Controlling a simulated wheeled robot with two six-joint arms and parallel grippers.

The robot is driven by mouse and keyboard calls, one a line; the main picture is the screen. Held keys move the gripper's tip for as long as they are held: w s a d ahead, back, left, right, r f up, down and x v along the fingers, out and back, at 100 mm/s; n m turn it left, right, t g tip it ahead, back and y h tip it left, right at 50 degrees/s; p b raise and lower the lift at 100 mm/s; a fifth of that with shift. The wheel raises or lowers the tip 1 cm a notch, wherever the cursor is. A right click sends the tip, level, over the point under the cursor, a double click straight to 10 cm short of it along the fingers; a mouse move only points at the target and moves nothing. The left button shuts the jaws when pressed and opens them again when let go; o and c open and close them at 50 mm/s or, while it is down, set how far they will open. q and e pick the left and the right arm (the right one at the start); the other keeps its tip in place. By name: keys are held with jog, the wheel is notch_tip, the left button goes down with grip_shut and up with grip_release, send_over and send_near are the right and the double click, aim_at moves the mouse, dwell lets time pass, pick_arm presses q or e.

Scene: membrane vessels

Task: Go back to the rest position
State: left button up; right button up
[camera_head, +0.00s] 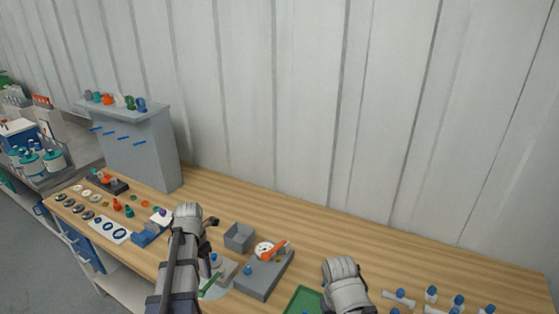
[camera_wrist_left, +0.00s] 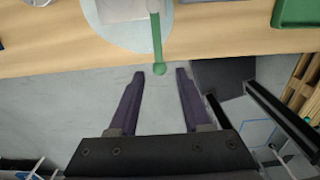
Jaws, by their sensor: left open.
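My left arm (camera_head: 185,255) reaches over the front of the wooden bench in the head view. In the left wrist view my left gripper (camera_wrist_left: 159,75) is open, its two dark purple fingers apart with nothing held between them. The fingers point at the bench's front edge. A green rod (camera_wrist_left: 156,35) with a round end juts over that edge, in line with the gap; I cannot tell whether it touches a finger. My right arm (camera_head: 345,285) shows at the bottom of the head view; its jaws are hidden.
The wooden bench (camera_head: 400,255) carries a grey open box (camera_head: 239,237), a grey block with an orange lever (camera_head: 275,248), a green tray (camera_head: 303,300) and small blue-capped parts (camera_head: 431,294). A grey stand (camera_head: 140,145) rises at left. Bare floor (camera_wrist_left: 60,115) lies below the bench edge.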

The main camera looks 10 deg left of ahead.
pick_arm(q)
jog(key=s+d+f+n+b, duration=0.1)
jog(key=s+d+n, duration=0.2)
jog(key=d+n, duration=0.7)
jog(key=s+d+f+n+b, duration=0.1)
jog(key=s+d+n, duration=0.3)
jog(key=d+n, duration=0.6)
jog(key=s+d+f+n+y+b, duration=0.1)
jog(key=s+d+n, duration=0.3)
jog(key=d+n, duration=0.5)
jog(key=n, duration=0.6)
jog(key=shift+d+f+n+b, duration=0.3)
jog(key=shift+d+f+b, duration=0.1)
